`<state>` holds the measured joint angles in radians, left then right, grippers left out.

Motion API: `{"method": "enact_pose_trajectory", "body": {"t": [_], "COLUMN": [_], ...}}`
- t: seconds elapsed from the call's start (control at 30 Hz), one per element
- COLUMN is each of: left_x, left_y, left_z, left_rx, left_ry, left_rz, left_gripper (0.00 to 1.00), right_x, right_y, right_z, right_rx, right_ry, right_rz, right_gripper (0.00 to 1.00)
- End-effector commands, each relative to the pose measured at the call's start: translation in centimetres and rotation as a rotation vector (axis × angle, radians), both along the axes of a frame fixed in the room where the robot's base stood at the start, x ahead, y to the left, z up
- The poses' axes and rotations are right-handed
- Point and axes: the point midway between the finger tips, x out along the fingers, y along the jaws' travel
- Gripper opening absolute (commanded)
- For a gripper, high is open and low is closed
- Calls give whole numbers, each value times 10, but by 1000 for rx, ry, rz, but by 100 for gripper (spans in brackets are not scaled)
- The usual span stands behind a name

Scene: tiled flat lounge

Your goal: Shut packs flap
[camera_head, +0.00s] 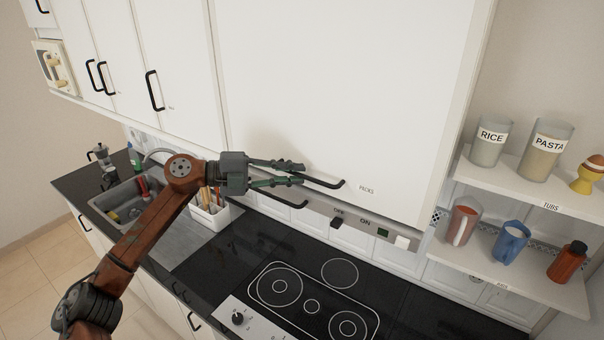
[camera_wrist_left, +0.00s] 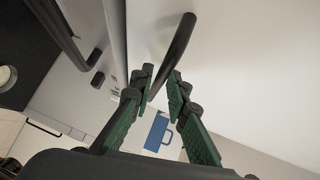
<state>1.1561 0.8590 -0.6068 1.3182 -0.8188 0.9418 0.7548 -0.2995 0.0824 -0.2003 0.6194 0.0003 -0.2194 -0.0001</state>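The packs flap (camera_head: 340,90) is a large white panel with the label "PACKS" near its lower edge. It hangs down above the hob; I cannot tell whether it sits fully flush. Its black bar handle (camera_head: 322,182) runs along the lower edge. My left gripper (camera_head: 302,173) is at the left end of this handle, with its green fingers apart. In the left wrist view the handle (camera_wrist_left: 178,50) reaches down to the gap between the fingertips (camera_wrist_left: 162,82); contact is unclear. My right gripper is in no view.
A grey hood strip (camera_head: 364,228) with switches and a second black handle (camera_head: 278,196) lies below the flap. Shelves at the right hold a rice jar (camera_head: 490,142), a pasta jar (camera_head: 544,150) and a blue mug (camera_head: 511,242). A utensil holder (camera_head: 209,215) stands under my arm.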

Motion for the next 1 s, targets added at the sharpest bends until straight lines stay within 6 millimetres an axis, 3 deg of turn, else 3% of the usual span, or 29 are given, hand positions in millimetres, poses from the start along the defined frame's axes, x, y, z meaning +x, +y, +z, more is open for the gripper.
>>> {"method": "enact_pose_trajectory", "body": {"t": [0.1,0.4,0.6,1.0], "left_x": [-6,-20,-24,-24], "left_y": [29,79,91,92], "left_z": [4,13,15,16], "left_rx": [0,-4,-4,-4], "left_ry": [-1,-3,-4,-4], "left_rz": [5,1,-1,-1], "left_gripper": [15,15,15,15], "right_x": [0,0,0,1], "right_y": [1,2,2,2], "right_z": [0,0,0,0], "right_rx": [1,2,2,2], "right_ry": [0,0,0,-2], "right_rz": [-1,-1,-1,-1], "right_gripper": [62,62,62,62]}}
